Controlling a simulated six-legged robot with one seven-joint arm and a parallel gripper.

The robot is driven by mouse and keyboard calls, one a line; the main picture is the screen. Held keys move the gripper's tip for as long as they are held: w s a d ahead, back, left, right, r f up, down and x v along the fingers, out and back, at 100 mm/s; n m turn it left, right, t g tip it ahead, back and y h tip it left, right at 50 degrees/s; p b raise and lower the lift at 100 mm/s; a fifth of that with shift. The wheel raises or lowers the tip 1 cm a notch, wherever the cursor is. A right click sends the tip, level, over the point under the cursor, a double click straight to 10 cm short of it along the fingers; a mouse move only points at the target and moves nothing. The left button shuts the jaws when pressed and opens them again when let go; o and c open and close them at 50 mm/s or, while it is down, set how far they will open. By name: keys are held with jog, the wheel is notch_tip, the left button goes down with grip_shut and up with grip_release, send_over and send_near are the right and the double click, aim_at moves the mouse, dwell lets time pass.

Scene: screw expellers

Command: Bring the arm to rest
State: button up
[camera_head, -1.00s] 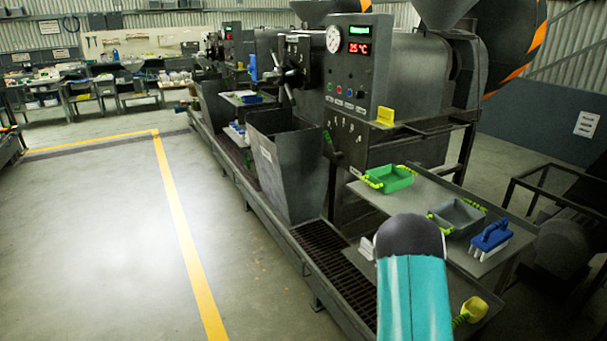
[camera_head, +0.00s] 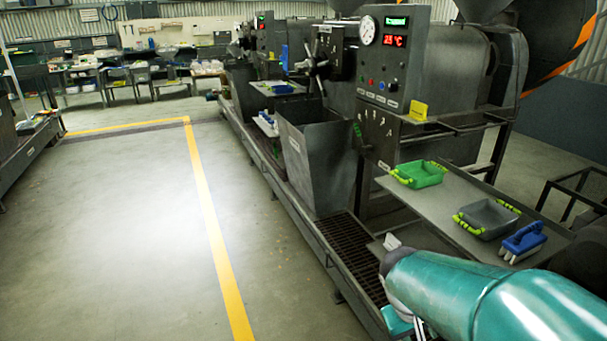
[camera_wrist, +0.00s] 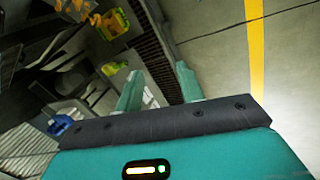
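My teal arm reaches in from the lower right of the head view, over the grated walkway's near end. My gripper (camera_wrist: 158,84) shows in the wrist view with its two teal fingers apart and nothing between them. In the head view only a small part of the hand shows at the bottom edge, beneath the arm. Beyond the fingers lie the dark grating (camera_wrist: 152,48) and the concrete floor with its yellow line (camera_wrist: 255,50).
The screw expeller (camera_head: 390,75) stands close ahead, with a hopper bin (camera_head: 318,160) beside it. The floor (camera_head: 130,240) to the left is clear.

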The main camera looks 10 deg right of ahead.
jog(key=s+a+r+t+y, duration=0.3)
jog(key=a+r+t+y, duration=0.1)
jog(key=a+r, duration=0.8)
jog(key=shift+a+t, duration=0.7)
jog(key=shift+a, duration=0.55)
jog(key=shift+s+d, duration=0.1)
jog(key=shift+d, duration=0.1)
